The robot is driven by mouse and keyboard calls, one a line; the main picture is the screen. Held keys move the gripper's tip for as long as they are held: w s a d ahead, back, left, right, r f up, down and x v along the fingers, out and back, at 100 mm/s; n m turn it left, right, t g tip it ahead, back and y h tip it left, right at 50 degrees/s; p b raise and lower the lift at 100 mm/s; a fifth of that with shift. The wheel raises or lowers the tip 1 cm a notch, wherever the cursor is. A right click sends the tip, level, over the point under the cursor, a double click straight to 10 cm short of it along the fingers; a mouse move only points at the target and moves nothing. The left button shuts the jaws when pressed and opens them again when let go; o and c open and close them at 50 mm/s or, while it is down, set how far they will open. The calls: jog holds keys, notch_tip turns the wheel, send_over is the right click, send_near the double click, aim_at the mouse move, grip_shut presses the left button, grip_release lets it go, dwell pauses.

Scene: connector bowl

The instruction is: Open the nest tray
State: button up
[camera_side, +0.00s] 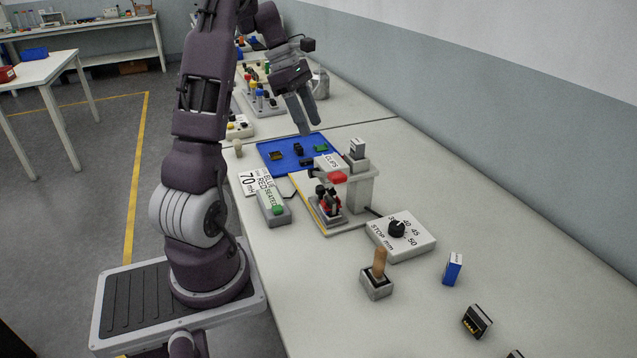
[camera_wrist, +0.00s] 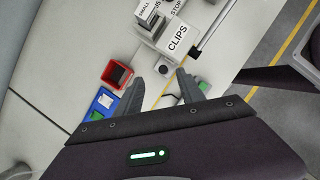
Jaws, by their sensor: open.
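A press-like fixture (camera_side: 361,190) stands on the bench right of the blue tray, with a white CLIPS label (camera_side: 328,161) and a red part on top. At its low front is a small nest area (camera_side: 328,206) with red and black parts; I cannot tell if its tray is open or shut. My gripper (camera_side: 304,130) is open and empty, above the far side of the blue tray and apart from the fixture. In the wrist view the open fingers (camera_wrist: 172,76) point toward the CLIPS label (camera_wrist: 177,38); the nest is not clearly seen there.
The blue tray (camera_side: 268,151) holds several small parts. A box with a green button (camera_side: 277,210), a STOP mm dial box (camera_side: 415,243) and a wooden-handled stamp (camera_side: 379,260) surround the fixture. A red bin (camera_wrist: 117,74) shows in the wrist view.

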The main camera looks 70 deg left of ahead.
send_near(320, 186)
notch_tip(320, 186, down, 2)
jog(key=d, duration=0.1)
jog(key=x, duration=0.6)
jog(key=shift+w+d+f, duration=0.1)
jog(key=shift+w+f, duration=0.15)
jog(key=shift+w, duration=0.1)
jog(key=shift+c, duration=0.3)
grip_shut()
jog(key=shift+r, duration=0.1)
